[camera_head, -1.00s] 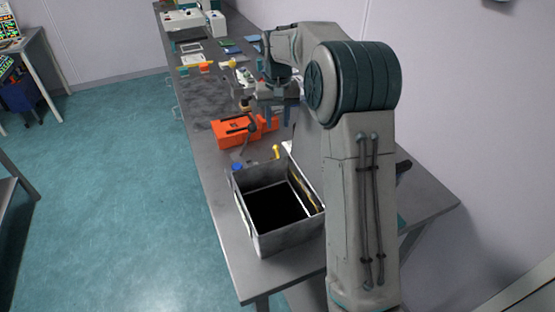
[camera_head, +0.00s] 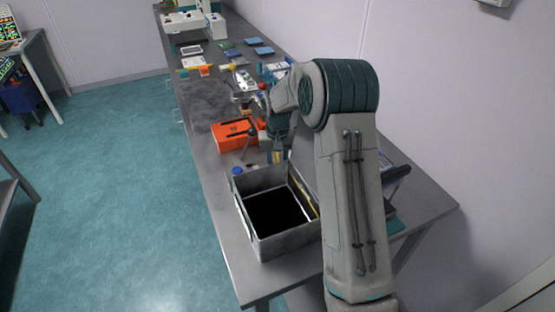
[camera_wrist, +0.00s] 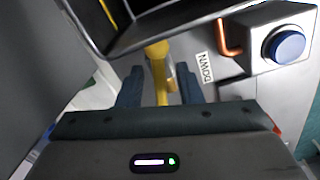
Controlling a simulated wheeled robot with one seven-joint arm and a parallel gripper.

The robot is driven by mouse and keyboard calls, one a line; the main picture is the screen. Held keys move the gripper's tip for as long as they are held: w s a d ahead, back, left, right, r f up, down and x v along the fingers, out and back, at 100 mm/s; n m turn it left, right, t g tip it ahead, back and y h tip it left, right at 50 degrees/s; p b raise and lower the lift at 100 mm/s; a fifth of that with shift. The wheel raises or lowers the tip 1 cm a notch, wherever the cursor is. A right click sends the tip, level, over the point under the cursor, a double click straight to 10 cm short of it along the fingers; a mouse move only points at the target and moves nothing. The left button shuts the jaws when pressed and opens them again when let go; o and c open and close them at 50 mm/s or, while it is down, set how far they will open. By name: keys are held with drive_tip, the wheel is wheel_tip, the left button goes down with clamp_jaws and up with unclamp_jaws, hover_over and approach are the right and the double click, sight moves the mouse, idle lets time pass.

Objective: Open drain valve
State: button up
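The yellow valve handle (camera_wrist: 157,62) stands in the middle of the wrist view, beside the dark-walled metal bin (camera_wrist: 88,40). My gripper (camera_wrist: 159,82) is open, with one blue-grey finger on each side of the yellow handle. I see gaps between the fingers and the handle, so it does not look gripped. In the head view, my gripper (camera_head: 278,160) points down at the far side of the open grey bin (camera_head: 275,246), and a bit of the yellow handle (camera_head: 275,157) shows there. The lower part of the valve is hidden.
A blue button (camera_wrist: 284,46) on a grey box is right of the handle, near a "DOWN" label (camera_wrist: 206,68) and a copper-coloured bent pipe (camera_wrist: 230,38). An orange case (camera_head: 231,136) lies behind the bin. Several small items stand farther along the bench.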

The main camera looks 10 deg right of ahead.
drive_tip(key=shift+f, duration=0.1)
clamp_jaws()
drive_tip(key=shift+d+n+b, duration=0.1)
drive_tip(key=shift+n+b, duration=0.5)
drive_tip(key=shift+n, duration=1.2)
unclamp_jaws()
